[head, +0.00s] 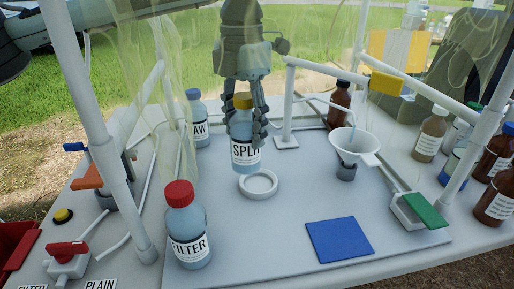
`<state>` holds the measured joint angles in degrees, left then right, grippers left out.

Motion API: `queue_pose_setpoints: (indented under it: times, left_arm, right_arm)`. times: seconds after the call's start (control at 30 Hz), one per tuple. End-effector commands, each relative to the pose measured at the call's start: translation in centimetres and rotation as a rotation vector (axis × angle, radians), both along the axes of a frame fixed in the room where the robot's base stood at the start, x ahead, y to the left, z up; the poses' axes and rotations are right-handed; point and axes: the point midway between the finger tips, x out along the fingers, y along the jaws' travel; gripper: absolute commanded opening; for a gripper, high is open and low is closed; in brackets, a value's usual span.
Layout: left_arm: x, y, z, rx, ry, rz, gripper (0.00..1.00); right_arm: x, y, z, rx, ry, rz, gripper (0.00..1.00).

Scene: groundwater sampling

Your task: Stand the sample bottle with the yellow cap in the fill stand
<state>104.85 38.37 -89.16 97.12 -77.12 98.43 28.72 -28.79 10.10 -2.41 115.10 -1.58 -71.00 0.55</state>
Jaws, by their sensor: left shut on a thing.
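The sample bottle with the yellow cap (243,101) is clear blue with a white label reading SPLIT. My left gripper (246,125) comes down from above and is shut on it around the cap and upper body. The bottle is roughly upright. A white ring-shaped stand (259,191) lies on the grey worktop just below and in front of the bottle. The bottle's base overlaps the ring's back rim in the picture; I cannot tell whether it touches. The ring's opening shows empty at the front. My right gripper is not in view.
A red-capped FILTER bottle (188,230) stands front left and a blue-capped bottle (197,118) back left. A white funnel (355,146) stands to the right. A blue mat (338,240) lies front right. Clear hanging sheeting (130,50) and white posts (99,140) flank the worktop.

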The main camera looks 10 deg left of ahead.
Motion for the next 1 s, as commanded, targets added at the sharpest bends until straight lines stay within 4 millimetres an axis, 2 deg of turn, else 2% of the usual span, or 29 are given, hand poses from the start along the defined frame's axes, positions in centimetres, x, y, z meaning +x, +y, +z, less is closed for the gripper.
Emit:
queue_pose_setpoints:
  times: [0.1, 0.2, 0.37, 0.6, 0.87, 1.0]
  left_arm:
    - [1.1, -1.5, -1.0, 0.0, 0.001, -0.001, 0.07]
    - [1.5, -2.1, -1.5, 0.001, 0.001, 0.0, 0.07]
    - [1.6, -2.2, -2.5, 0.001, 0.001, 0.001, 0.07]
    - [1.6, -2.2, -5.6, 0.0, 0.0, 0.0, 0.07]
    - [1.6, -2.2, -5.8, -0.001, -0.001, 0.0, 0.07]
    - [1.6, -2.2, -6.0, -0.001, -0.001, 0.0, 0.07]
  right_arm:
    - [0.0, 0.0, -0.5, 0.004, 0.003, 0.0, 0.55]
    - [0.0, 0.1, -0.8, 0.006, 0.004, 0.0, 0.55]
    - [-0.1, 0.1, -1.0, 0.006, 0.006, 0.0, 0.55]
    - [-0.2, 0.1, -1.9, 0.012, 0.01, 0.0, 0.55]
    - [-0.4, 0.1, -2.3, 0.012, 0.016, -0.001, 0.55]
    - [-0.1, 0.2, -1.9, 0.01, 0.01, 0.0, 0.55]
